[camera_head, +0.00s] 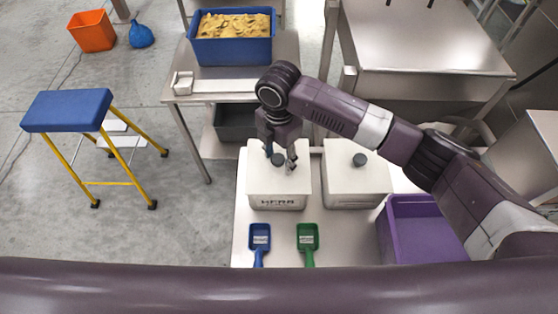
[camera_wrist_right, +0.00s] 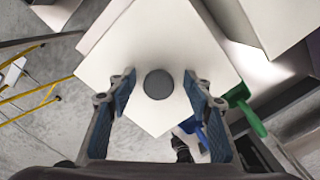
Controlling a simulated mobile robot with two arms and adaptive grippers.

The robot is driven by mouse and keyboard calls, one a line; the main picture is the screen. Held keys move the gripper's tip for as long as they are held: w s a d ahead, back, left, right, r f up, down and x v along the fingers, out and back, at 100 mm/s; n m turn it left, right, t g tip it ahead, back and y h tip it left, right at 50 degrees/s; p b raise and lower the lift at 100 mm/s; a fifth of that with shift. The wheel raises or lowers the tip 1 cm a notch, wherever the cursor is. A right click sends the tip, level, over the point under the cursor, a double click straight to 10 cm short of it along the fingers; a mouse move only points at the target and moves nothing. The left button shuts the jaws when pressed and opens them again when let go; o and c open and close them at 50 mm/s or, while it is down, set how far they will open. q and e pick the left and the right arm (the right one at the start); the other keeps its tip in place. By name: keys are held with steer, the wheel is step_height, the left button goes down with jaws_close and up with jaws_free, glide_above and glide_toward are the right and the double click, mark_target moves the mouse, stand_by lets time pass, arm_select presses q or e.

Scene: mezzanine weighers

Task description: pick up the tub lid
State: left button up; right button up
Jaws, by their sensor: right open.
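A white, square tub (camera_head: 277,203) with dark lettering on its front stands on the steel table. Its pale lid (camera_head: 258,180) has a round dark knob (camera_head: 278,160) in the middle. My right gripper (camera_head: 280,157) reaches down over this lid, with its fingers on either side of the knob. In the right wrist view, the lid (camera_wrist_right: 110,68) and the grey knob (camera_wrist_right: 158,84) lie between the open blue-padded fingers (camera_wrist_right: 159,78), which appear apart from the knob. The gripper is empty. My left gripper is not in view.
A second white tub (camera_head: 358,185) with a dark knob stands close on the right. A blue scoop (camera_head: 260,237) and a green scoop (camera_head: 307,237) lie in front. A purple crate (camera_head: 425,228) is at right; a blue bin (camera_head: 232,50) of yellow food stands behind.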

steer(key=shift+a+f, duration=0.15)
steer(key=shift+f, duration=0.05)
steer(key=c, duration=0.5)
steer(key=shift+c, duration=1.2)
jaws_close()
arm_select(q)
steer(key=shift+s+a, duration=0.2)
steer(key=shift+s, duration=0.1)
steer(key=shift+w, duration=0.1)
